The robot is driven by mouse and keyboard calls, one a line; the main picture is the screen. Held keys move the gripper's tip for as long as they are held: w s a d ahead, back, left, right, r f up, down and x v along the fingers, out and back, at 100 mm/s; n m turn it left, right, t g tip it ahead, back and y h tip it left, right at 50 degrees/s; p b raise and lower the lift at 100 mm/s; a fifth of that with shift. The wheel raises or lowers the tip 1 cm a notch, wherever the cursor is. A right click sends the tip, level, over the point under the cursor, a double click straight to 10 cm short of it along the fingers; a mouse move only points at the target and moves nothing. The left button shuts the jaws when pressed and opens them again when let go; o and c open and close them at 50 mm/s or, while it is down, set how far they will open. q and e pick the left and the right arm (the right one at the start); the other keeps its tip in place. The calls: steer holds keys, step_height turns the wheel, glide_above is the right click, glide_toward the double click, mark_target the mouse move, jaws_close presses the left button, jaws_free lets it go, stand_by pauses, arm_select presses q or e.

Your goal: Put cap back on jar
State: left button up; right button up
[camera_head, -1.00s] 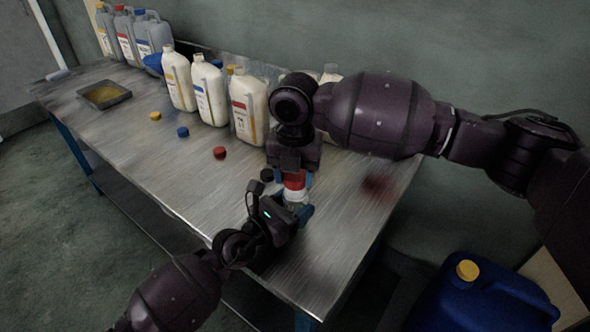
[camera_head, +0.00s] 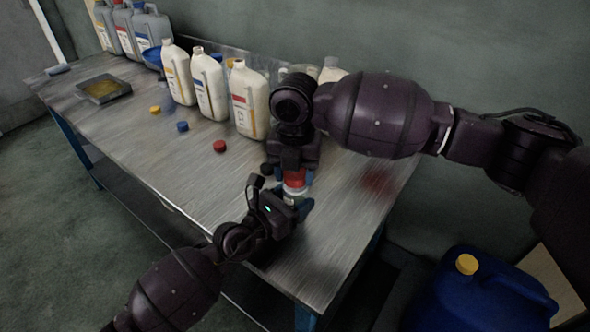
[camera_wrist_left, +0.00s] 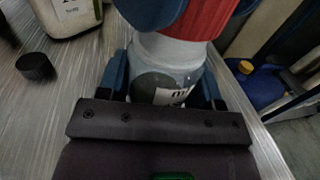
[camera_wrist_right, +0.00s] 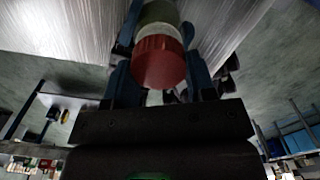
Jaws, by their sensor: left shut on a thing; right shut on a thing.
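The jar (camera_wrist_left: 165,72) is a pale container with a small label, held between the fingers of my left gripper (camera_wrist_left: 165,90). My left gripper also shows in the head view (camera_head: 290,208), shut on the jar's side. The red cap (camera_head: 294,179) is at the top of the jar. My right gripper (camera_wrist_right: 160,75) is shut on the red cap from above. In the right wrist view the cap (camera_wrist_right: 159,62) lines up with the jar's pale neck. Whether it is fully seated I cannot tell.
White jugs (camera_head: 250,100) stand along the back of the metal table (camera_head: 190,185). Loose yellow, blue and red caps (camera_head: 219,146) lie in front of them. A tray (camera_head: 103,90) is at the far left. A blue canister (camera_head: 480,295) stands at lower right.

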steer(key=shift+f, duration=0.4)
